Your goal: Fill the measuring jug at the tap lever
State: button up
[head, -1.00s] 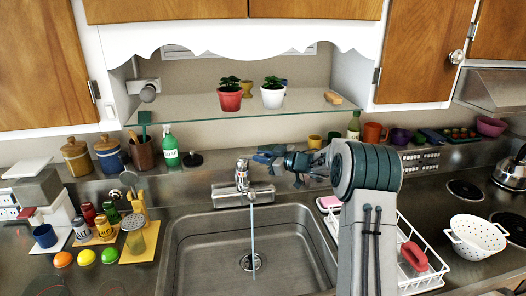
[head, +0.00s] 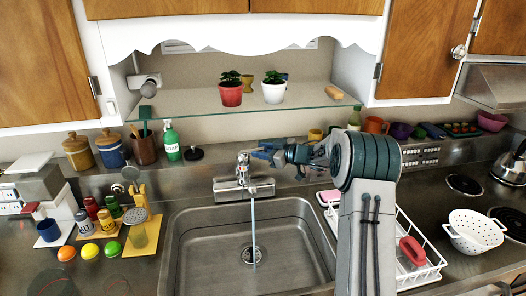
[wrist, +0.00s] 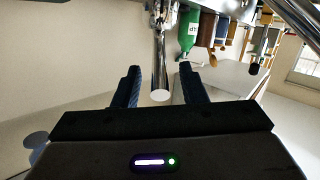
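The chrome tap (head: 241,182) stands at the back of the sink, and a thin stream of water (head: 253,225) falls from its spout toward the drain. My gripper (head: 258,151) is beside the top of the tap. In the wrist view the two dark fingers (wrist: 160,87) are apart, with a chrome rod (wrist: 160,72) of the tap between them and gaps on both sides. I cannot tell whether either finger touches it. No vessel is under the stream.
The sink basin (head: 205,250) is empty apart from the water. A white dish rack (head: 432,262) is right of it, partly behind my arm. Spice jars, fruit and a blue mug (head: 48,230) crowd the left counter. A glass shelf (head: 200,115) with potted plants hangs above.

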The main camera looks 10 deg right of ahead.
jog(key=b+v, duration=0.3)
jog(key=v, duration=1)
jog(key=shift+s+d, duration=0.25)
jog(key=s+r+m+t+h, duration=0.45)
jog(key=r+m+h, duration=0.4)
jog(key=h, duration=0.35)
jog(key=s+a+f+m+g, duration=0.1)
jog(key=s+a+f+g, duration=0.2)
jog(key=s, duration=0.8)
jog(key=s+a+f+g, duration=0.3)
jog(key=s+f+g, duration=0.1)
jog(key=s, duration=0.7)
jog(key=s+a+f+m+g, duration=0.1)
jog(key=s+a+f+g, duration=0.3)
jog(key=s, duration=0.7)
jog(key=shift+s+f+m+g+y, duration=0.35)
jog(key=shift+f+y, duration=0.05)
jog(key=shift+f, duration=0.5)
